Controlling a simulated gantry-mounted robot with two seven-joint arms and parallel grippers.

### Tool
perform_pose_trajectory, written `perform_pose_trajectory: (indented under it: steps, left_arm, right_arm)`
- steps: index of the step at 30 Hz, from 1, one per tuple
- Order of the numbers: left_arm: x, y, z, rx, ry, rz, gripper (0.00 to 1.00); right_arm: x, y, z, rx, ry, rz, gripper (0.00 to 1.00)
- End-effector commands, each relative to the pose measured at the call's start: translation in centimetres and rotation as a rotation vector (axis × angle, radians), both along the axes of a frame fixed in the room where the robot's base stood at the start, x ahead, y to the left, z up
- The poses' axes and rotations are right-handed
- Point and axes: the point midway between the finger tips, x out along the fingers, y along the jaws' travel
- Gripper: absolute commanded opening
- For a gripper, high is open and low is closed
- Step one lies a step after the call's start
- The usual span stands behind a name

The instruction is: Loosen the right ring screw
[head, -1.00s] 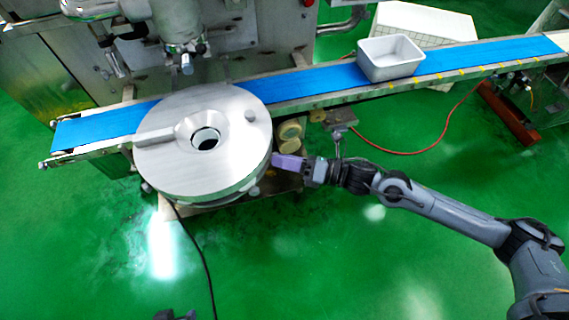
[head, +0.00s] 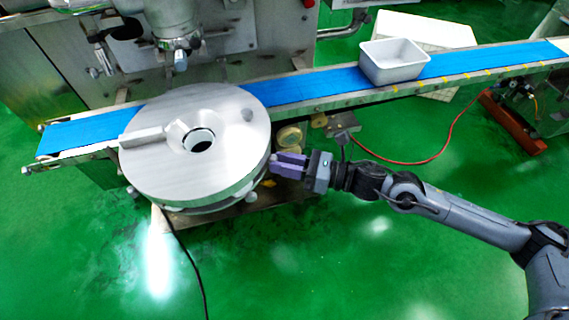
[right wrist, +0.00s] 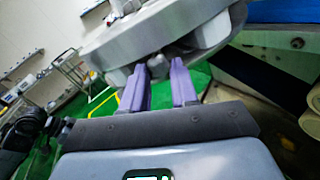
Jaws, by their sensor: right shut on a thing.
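The large round silver ring housing (head: 230,175) of the encrusting machine sits at left centre in the head view, and its underside (right wrist: 150,35) fills the top of the right wrist view. The right ring screw (right wrist: 158,66) is a small grey metal knob below its rim. My right gripper (head: 274,164) reaches the ring's right side. In the right wrist view its two purple fingers (right wrist: 159,72) stand on either side of the screw and are shut on it. The fingertips partly hide the screw. My left gripper is not in view.
A blue conveyor belt (head: 310,86) runs behind the ring and carries a white bin (head: 393,62). Pale rollers (head: 289,137) sit close beside my right gripper. A red hose (head: 430,158) and a black cable (head: 190,265) lie on the open green floor (head: 350,270).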

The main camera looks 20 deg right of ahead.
Motion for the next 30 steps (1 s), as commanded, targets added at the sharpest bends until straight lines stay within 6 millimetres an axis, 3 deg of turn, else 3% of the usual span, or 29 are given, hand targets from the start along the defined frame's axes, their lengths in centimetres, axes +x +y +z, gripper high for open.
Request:
perform_pose_trajectory:
  steps: [10, 11, 16, 30]
  left_arm:
    - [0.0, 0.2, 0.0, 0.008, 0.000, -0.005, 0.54]
    - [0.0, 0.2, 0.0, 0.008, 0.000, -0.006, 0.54]
    - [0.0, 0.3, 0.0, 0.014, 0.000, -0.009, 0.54]
    - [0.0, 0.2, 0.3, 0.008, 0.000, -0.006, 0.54]
  right_arm:
    - [0.0, 0.0, 0.0, -0.003, -0.003, 0.000, 0.00]
    - [0.0, 0.0, 0.0, -0.003, -0.003, 0.000, 0.30]
    - [0.0, 0.0, 0.0, -0.003, -0.002, 0.000, 0.54]
    - [-0.7, -1.0, 0.0, -0.003, 0.000, -0.001, 0.54]
